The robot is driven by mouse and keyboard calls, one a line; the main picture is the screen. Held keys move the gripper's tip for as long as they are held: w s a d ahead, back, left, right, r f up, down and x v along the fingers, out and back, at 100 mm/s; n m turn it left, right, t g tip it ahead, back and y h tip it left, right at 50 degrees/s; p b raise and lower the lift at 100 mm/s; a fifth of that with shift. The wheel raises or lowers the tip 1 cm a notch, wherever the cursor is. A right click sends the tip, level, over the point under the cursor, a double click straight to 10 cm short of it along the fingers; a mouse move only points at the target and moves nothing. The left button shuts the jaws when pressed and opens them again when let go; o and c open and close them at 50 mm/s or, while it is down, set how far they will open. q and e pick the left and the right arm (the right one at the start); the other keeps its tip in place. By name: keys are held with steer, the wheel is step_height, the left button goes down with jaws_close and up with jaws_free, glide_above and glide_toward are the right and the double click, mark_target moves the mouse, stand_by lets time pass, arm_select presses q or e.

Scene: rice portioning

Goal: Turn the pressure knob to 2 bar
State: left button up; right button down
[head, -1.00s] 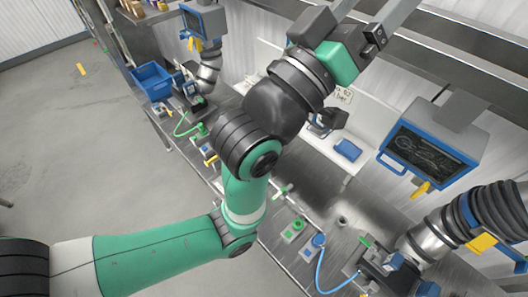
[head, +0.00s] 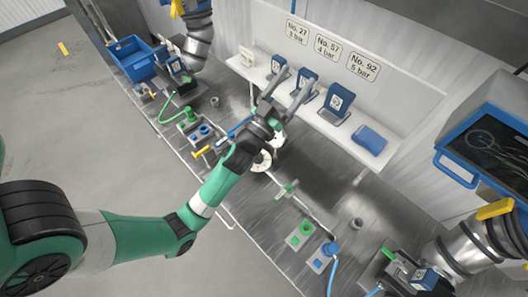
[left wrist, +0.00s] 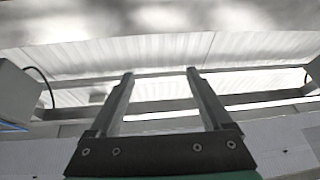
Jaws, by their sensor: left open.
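My left gripper (head: 286,86) is over the middle of the steel bench, with its fingers pointing toward the back shelf. In the left wrist view, its two fingers (left wrist: 160,72) stand apart with nothing between them. A white round part (head: 262,161), possibly a gauge, shows beside my left wrist on the bench. I cannot make out a pressure knob or any setting; my left arm may cover part of that area. My right gripper is not in view.
A back shelf (head: 415,90) holds several blue stands and a blue pad (head: 370,140), below signs reading 3, 4 and 5 bar. Green (head: 300,236) and blue (head: 322,257) button boxes sit at the bench front. A screen (head: 490,140) overhangs at right; a blue crate (head: 131,57) is at left.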

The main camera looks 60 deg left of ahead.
arm_select(q)
steer(key=s+a+f+g+b, duration=0.2)
steer(key=s+f, duration=0.1)
steer(key=f, duration=0.8)
steer(key=s+a+f+g+b, duration=0.2)
steer(key=s+f, duration=0.2)
steer(key=f, duration=0.7)
steer(key=g+b, duration=0.2)
glide_above(261, 153)
steer(key=v, duration=0.6)
steer(key=f, duration=1)
steer(key=shift+s+a, duration=0.2)
steer(key=shift+s, duration=0.05)
step_height(261, 153, down, 8)
steer(key=b, duration=0.8)
steer(key=shift+f, duration=0.25)
steer(key=x, duration=0.6)
steer(key=shift+w+r, duration=0.35)
steer(key=shift+w, duration=0.05)
steer(key=shift+w+a, duration=0.3)
steer(key=shift+w, duration=0.1)
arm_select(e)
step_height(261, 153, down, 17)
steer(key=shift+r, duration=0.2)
